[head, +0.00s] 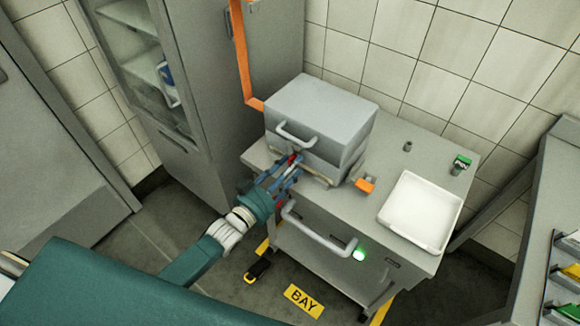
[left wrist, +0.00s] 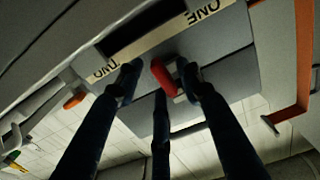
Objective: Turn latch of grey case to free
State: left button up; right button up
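The grey case (head: 318,108) stands on a grey cart, with a pale bar handle on its front. A red latch (left wrist: 161,74) shows on the case front in the left wrist view; in the head view it is mostly hidden by my fingers. My left gripper (head: 292,163) is at the case front, below the handle. In the left wrist view its fingers (left wrist: 160,80) are spread around the latch. The right finger is close to or touching it; I cannot tell which. The left finger is apart from it. My right gripper is not in view.
On the cart top (head: 385,150) are an orange block (head: 364,185), a white tray (head: 420,212) and a small green item (head: 462,162). A cart handle (head: 318,232) juts out below my gripper. A cabinet (head: 210,80) with an orange strip stands left.

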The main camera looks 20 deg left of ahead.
pick_arm(q)
jog(key=c, duration=0.8)
grip_shut()
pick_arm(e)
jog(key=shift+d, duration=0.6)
pick_arm(q)
jog(key=shift+n, duration=0.3)
jog(key=n, duration=0.3)
jog(key=shift+r+n, duration=0.1)
jog(key=shift+n, duration=0.3)
jog(key=n+b, duration=0.1)
jog(key=n, duration=0.3)
jog(key=shift+n, duration=0.3)
jog(key=n+b, duration=0.1)
jog(key=n, duration=0.4)
jog(key=shift+r+b, duration=0.15)
jog(key=shift+b, duration=0.2)
jog(key=shift+a+n+b, duration=0.1)
jog(key=shift+n+b, duration=0.5)
jog(key=shift+n, duration=1.1)
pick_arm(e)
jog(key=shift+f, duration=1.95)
pick_arm(q)
jog(key=shift+r, duration=0.1)
